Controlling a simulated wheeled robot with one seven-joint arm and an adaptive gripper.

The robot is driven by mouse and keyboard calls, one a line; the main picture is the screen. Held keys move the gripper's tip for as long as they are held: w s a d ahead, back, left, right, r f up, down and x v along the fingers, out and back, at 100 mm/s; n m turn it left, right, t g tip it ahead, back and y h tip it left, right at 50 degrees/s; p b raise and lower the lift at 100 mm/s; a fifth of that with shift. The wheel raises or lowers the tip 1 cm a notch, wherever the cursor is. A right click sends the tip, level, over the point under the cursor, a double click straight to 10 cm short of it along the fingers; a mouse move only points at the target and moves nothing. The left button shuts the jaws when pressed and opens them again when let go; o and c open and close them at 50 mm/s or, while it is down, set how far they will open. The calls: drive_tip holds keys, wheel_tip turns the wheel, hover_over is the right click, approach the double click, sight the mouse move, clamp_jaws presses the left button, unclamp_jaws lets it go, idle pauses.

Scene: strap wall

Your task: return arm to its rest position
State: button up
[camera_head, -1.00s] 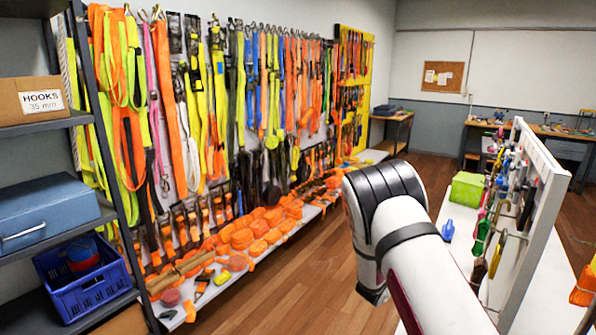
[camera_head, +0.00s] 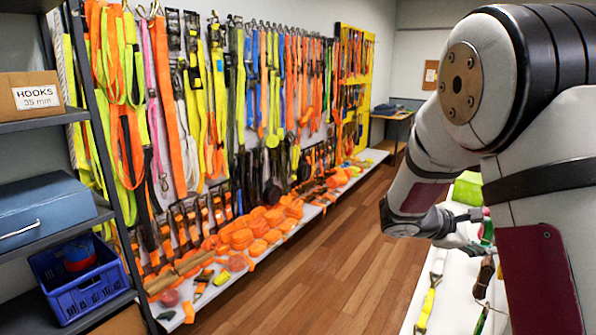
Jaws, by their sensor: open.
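My arm (camera_head: 540,140) fills the right side of the view, raised and folded, with a large grey joint at the top. My gripper (camera_head: 482,231) shows below the elbow, partly hidden behind the arm link. Its fingers point right, spread apart, over the white table (camera_head: 409,318). I see nothing held between them, though the link covers part of that space.
Straps hang along the left wall (camera_head: 250,90), above a low white shelf (camera_head: 262,265) with orange rolls. A dark rack at left holds a hooks box (camera_head: 30,95), a blue case (camera_head: 42,212) and a blue crate (camera_head: 85,282). The wooden floor (camera_head: 330,260) between is clear.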

drive_tip(key=s+a+r+m+g+y+b, duration=0.1)
drive_tip(key=s+a+r+m+y, duration=0.2)
drive_tip(key=s, duration=0.4)
drive_tip(key=s+a+m+y+b, duration=0.1)
drive_tip(key=s+a+m+y, duration=0.25)
drive_tip(key=s, duration=0.35)
drive_tip(key=s+a+m+t+y, duration=0.1)
drive_tip(key=s+a+m+y, duration=0.1)
drive_tip(key=s+a, duration=0.3)
drive_tip(key=s+a+r+m+t+y+b, duration=0.1)
drive_tip(key=s+a+y, duration=0.4)
drive_tip(key=a, duration=0.5)
drive_tip(key=shift+s+r+m+t+b, duration=0.15)
drive_tip(key=shift+m+t+b, duration=0.15)
drive_tip(key=shift+m+t, duration=0.65)
